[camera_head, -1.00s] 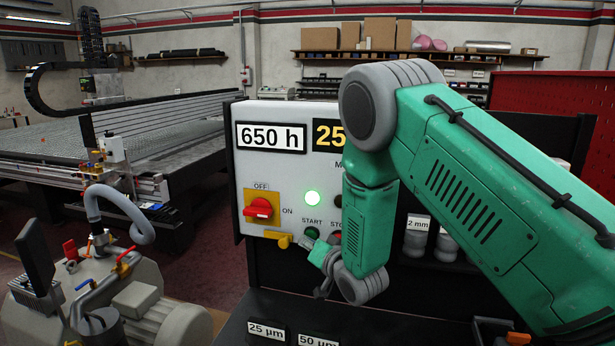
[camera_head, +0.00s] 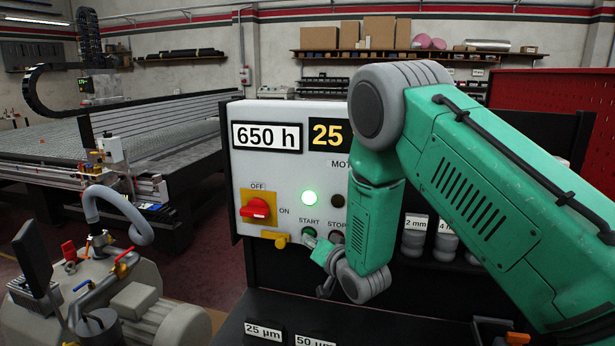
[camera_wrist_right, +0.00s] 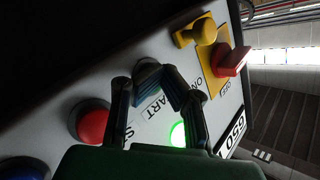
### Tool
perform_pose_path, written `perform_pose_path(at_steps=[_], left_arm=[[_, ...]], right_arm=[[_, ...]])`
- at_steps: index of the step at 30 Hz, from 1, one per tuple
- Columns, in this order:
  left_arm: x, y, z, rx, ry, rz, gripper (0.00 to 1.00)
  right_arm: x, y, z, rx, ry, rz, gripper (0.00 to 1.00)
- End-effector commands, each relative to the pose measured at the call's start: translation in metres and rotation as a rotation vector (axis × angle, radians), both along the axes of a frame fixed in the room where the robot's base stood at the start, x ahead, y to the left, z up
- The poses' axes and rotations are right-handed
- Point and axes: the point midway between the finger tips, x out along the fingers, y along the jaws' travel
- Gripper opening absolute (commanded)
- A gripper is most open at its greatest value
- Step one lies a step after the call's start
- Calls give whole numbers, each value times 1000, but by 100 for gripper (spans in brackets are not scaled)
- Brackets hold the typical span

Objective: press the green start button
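The start button (camera_head: 309,232) is a small dark green button under the START label on the grey control panel (camera_head: 245,170). The right gripper (camera_head: 313,243) is right at it in the head view and partly covers it. In the right wrist view, the right gripper's two fingertips (camera_wrist_right: 144,80) are apart, with the start button (camera_wrist_right: 148,70) showing between and beyond them. Nothing is held. I cannot tell whether a finger touches the button. A lit green lamp (camera_head: 309,197) is above START. The left gripper is not in view.
A red stop button (camera_wrist_right: 90,122) is beside START. A red rotary switch (camera_head: 257,209) on a yellow plate and a yellow knob (camera_head: 280,239) are to its left. Labelled jars (camera_head: 413,240) stand behind my arm. A pump (camera_head: 130,305) is at lower left.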

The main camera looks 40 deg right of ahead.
Motion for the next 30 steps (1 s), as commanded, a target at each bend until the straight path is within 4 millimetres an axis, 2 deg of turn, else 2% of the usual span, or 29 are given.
perform_pose_path(at_steps=[11,30], left_arm=[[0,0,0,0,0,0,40],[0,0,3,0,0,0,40]], right_arm=[[-4,6,0,-2,2,0,0],[-40,49,0,-1,1,2,0]])
